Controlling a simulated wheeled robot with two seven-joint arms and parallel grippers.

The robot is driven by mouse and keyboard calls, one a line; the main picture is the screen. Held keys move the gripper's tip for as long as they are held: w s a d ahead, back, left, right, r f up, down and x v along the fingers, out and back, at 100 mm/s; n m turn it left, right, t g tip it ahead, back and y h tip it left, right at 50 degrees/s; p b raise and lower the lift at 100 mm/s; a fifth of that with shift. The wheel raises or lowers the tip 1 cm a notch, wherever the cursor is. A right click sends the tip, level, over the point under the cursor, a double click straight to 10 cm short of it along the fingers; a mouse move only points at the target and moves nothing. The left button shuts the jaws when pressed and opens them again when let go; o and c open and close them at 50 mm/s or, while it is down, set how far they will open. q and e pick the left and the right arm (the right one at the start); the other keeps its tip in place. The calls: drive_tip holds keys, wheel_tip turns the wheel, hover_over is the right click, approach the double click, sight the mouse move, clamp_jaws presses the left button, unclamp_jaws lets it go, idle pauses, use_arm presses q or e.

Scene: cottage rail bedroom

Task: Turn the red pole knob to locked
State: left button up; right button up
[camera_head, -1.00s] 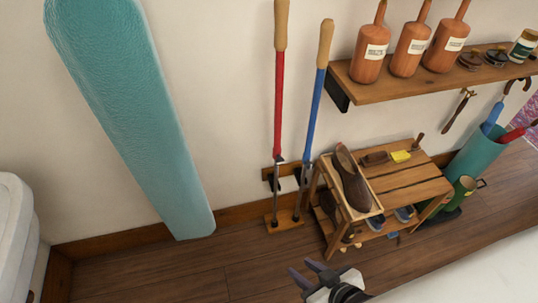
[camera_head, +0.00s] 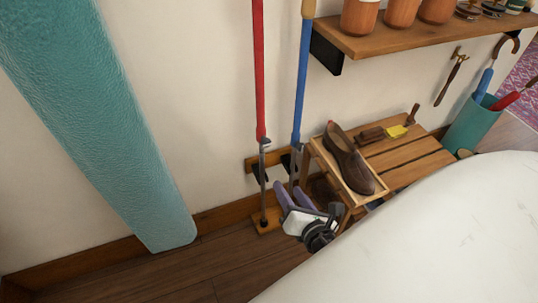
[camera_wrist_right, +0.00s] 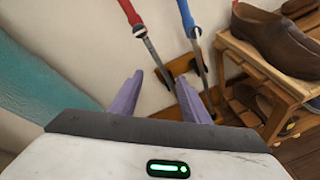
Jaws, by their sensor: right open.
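The red pole (camera_head: 259,70) stands upright against the wall, its lower metal shaft in a wooden floor holder (camera_head: 267,222). A small grey knob or collar (camera_head: 264,143) sits where the red part ends; it also shows in the right wrist view (camera_wrist_right: 139,30). Its lock setting is too small to read. The blue pole (camera_head: 301,80) stands just right of it. My right gripper (camera_head: 287,187), with purple fingers, is open and empty, low in front of the poles and below the knob. In the right wrist view its fingers (camera_wrist_right: 160,79) are spread apart. My left gripper is not in view.
A wooden rack (camera_head: 410,162) with a brown shoe (camera_head: 349,160) stands close right of my right gripper. A teal board (camera_head: 95,110) leans at left. Floor between board and poles is clear.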

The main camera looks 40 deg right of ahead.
sight(267, 144)
drive_tip(key=w+d+r+n+t+b, duration=0.1)
drive_tip(key=w+n, duration=0.1)
drive_tip(key=w, duration=0.2)
drive_tip(key=w+d+r+n+t+b, duration=0.1)
drive_tip(key=w+n, duration=0.2)
drive_tip(key=w, duration=0.1)
drive_tip(key=w+r+n+t+b, duration=0.1)
drive_tip(key=w+n, duration=0.1)
drive_tip(key=w, duration=0.2)
drive_tip(key=shift+w+d+r+t, duration=0.15)
drive_tip(key=shift+d+t, duration=0.25)
drive_tip(key=shift+w+d+b, duration=0.1)
drive_tip(key=shift+w+b, duration=0.2)
drive_tip(key=shift+w, duration=0.2)
drive_tip(key=c, duration=1)
